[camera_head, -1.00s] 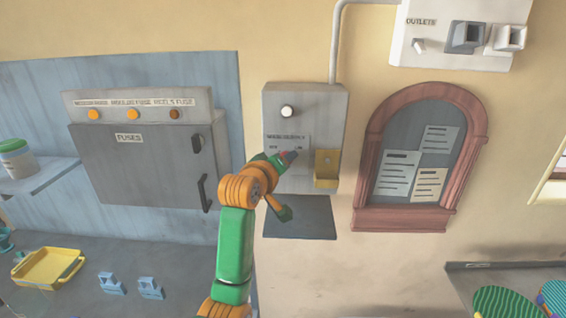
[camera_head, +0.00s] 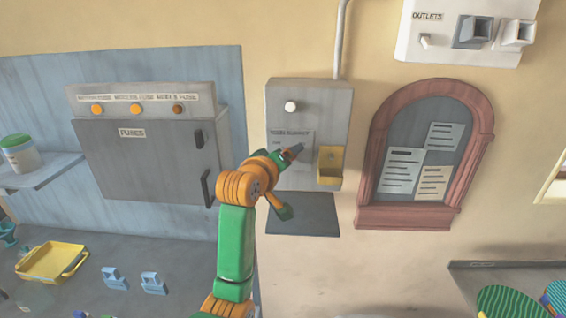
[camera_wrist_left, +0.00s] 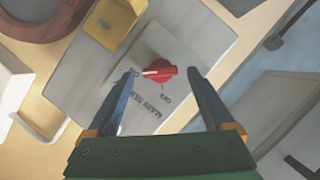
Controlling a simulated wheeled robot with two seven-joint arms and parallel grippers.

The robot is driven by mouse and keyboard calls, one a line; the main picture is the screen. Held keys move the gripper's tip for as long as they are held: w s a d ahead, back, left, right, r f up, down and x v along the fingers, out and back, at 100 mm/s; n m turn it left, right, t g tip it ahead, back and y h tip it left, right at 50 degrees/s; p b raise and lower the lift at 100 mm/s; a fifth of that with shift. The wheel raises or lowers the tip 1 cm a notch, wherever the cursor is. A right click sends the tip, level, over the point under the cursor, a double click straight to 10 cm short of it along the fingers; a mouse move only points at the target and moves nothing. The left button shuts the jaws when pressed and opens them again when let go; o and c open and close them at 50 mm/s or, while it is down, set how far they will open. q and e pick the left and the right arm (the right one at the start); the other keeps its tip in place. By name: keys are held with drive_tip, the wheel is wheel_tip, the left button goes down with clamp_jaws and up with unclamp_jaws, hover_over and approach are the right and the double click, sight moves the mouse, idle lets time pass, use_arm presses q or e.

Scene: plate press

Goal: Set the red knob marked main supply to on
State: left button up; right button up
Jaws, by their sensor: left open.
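The red knob (camera_wrist_left: 158,71) is on a grey plate marked main supply in the left wrist view. The white mark on its left half points left, toward a label partly hidden by a finger that begins with O. The OFF label (camera_wrist_left: 166,98) is below the knob. My left gripper (camera_wrist_left: 161,74) is open, with one finger on each side of the knob and gaps between. I cannot tell how far short of the plate the tips are. In the head view the left gripper (camera_head: 294,153) is in front of the grey supply box (camera_head: 325,105) and hides the knob.
A yellow holder (camera_head: 330,165) sticks out beside the knob, with a dark shelf (camera_head: 315,222) below the box. The grey fuse cabinet (camera_head: 145,165) stands to the left, and an arched notice board (camera_head: 455,120) hangs to the right.

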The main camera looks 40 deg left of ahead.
use_arm(q)
drive_tip(key=b+v, duration=0.1)
drive_tip(key=v, duration=0.4)
drive_tip(key=shift+s+d, duration=0.1)
drive_tip(key=shift+s, duration=0.25)
